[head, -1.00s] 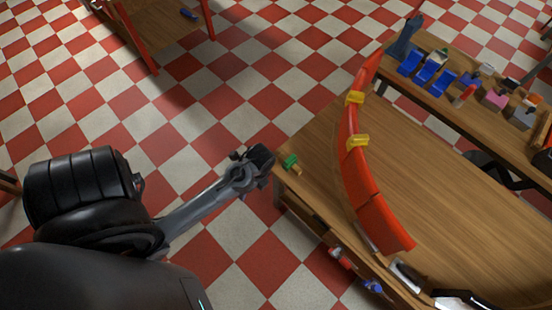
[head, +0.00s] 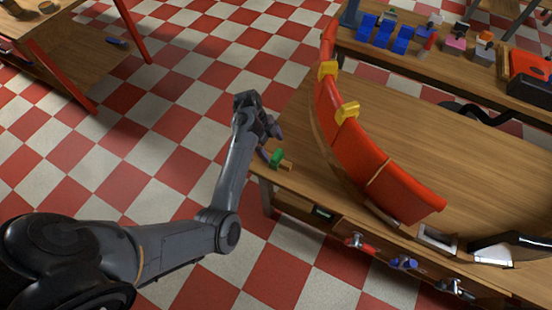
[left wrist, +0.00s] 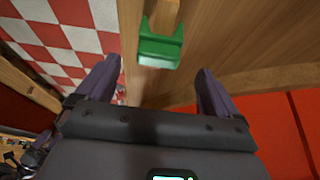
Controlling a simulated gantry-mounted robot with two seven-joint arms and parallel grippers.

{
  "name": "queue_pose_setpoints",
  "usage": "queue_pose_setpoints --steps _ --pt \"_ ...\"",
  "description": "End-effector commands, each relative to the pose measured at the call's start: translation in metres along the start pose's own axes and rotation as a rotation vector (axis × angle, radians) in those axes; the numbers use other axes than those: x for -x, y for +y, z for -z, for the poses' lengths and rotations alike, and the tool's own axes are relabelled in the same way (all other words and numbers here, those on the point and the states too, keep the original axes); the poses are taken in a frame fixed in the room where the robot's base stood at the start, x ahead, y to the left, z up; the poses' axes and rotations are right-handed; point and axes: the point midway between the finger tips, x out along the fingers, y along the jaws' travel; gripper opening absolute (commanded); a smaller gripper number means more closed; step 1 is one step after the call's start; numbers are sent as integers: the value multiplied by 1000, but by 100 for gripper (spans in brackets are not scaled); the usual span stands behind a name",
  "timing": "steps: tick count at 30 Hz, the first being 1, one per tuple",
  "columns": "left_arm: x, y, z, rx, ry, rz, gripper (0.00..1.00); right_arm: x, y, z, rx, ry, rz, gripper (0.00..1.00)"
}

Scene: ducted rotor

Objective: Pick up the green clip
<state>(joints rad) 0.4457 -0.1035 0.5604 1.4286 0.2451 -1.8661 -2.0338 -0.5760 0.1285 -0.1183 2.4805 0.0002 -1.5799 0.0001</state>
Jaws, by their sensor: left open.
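The green clip (head: 277,157) is at the near left corner of the wooden table in the head view. In the left wrist view the green clip (left wrist: 160,50) shows at top centre, against a small tan block (left wrist: 163,14). My left gripper (head: 270,141) is just beside and above the clip at that corner. In the left wrist view my left gripper (left wrist: 158,69) is open, with its purple fingers spread on either side of the clip's line and nothing between them. The clip appears just ahead of the fingertips; contact is not visible. My right gripper is not in view.
A long curved red duct piece (head: 375,160) with yellow clips (head: 347,111) stands on the table, right of the green clip. Another table behind holds blue holders (head: 385,36) and small parts. Tools (head: 403,263) hang along the front edge. Checkered floor lies left of the table.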

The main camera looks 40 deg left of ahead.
Motion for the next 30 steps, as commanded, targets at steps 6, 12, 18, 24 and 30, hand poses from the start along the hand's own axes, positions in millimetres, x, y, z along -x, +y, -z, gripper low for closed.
queue_pose_setpoints --steps 6,12,18,24,30 --pt "-20 1 0 0 0 -2 95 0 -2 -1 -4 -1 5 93" --pt "-32 2 1 -1 0 -4 95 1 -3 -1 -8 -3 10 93" --pt "-59 3 1 -1 0 -3 95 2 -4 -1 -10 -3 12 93" --pt "-73 2 1 -2 0 -1 95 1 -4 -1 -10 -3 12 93" --pt "-74 2 1 -1 0 0 95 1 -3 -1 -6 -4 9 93"
